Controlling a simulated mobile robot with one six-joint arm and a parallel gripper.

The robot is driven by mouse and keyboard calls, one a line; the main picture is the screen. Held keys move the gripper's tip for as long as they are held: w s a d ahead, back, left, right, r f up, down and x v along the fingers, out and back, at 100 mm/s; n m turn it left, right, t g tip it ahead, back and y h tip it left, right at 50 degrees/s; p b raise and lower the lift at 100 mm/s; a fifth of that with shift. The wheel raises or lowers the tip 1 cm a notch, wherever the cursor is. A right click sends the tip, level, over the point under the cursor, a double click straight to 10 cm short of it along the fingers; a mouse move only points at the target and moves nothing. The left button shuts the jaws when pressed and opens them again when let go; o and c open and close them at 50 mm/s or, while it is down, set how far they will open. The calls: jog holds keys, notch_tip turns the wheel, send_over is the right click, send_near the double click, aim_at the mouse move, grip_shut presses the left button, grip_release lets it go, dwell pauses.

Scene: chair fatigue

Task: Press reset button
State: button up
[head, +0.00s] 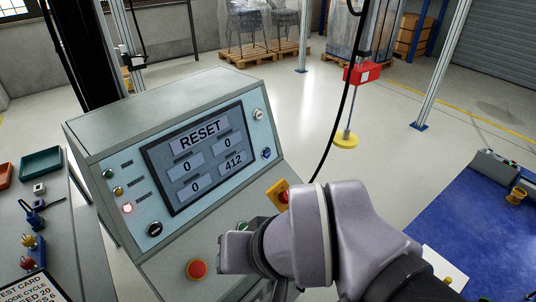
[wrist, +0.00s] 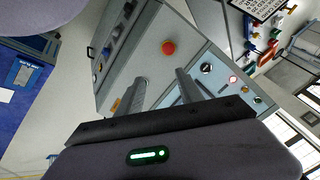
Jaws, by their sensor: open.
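The grey control cabinet (head: 180,110) has a screen (head: 196,158) reading RESET, with 0, 0, 0 and 412 below. A blue button (head: 266,153) sits right of the screen; its label is unreadable, so I cannot tell whether it is the reset button. A red button (head: 196,269) is on the lower sloped panel, with a green button (head: 243,226) partly behind my gripper (head: 236,252). In the wrist view my gripper (wrist: 160,76) is open and empty, its fingers pointing at the cabinet. The red button (wrist: 168,47) appears beyond the gap between them, apart from both.
A lit red lamp (head: 127,208) and a black knob (head: 154,229) are left of the screen. A yellow-and-red switch (head: 280,195) sits close to my arm. A black cable hangs right of the cabinet. A blue-topped bench (head: 460,230) stands at right, a cluttered table at left.

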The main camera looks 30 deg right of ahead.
grip_shut()
dwell(0.8)
dwell(0.7)
